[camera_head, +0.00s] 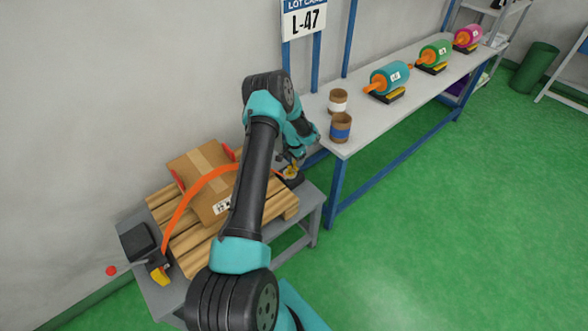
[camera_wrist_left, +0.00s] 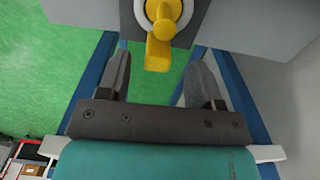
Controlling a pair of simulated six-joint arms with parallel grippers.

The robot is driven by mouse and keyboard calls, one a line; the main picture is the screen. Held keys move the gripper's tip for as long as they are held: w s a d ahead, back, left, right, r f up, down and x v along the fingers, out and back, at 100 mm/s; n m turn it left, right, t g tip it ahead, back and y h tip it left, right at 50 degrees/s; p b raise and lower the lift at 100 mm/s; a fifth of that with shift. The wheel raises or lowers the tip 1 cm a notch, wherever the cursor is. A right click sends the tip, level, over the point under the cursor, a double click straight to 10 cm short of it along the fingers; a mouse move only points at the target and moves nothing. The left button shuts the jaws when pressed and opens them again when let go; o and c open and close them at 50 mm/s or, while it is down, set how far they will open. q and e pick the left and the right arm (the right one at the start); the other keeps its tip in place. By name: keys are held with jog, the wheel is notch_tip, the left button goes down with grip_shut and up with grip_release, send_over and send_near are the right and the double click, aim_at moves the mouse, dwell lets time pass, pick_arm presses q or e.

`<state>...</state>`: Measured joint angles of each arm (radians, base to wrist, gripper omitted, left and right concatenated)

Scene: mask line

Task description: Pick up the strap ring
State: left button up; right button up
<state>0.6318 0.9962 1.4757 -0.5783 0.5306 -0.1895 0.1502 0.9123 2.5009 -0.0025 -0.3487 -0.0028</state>
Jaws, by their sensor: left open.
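A yellow piece with a pale ring around its upper part (camera_wrist_left: 164,12) sits on a dark block (camera_wrist_left: 205,12) in the left wrist view; it looks like the strap ring, though I cannot be sure. In the head view a small yellow piece (camera_head: 291,171) shows at the right end of the orange strap (camera_head: 196,184), which arcs over a carton. My left gripper (camera_head: 296,156) is open just above that end. In the wrist view its fingers (camera_wrist_left: 160,75) stand apart, with the yellow piece's lower end between the tips and nothing clamped. My right gripper is not in view.
The carton (camera_head: 200,160) lies on a wooden pallet (camera_head: 190,248) on a grey table (camera_head: 312,208). A dark block (camera_head: 138,243) stands at its left end. A long bench (camera_head: 372,125) carries two brown cups or rings (camera_head: 341,127) and several coloured rolls (camera_head: 390,77).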

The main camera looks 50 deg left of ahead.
aim_at(295, 170)
pick_arm(q)
notch_tip(295, 170, down, 5)
jog(key=shift+s+d, duration=0.1)
dwell(0.6)
jog(key=c, duration=1)
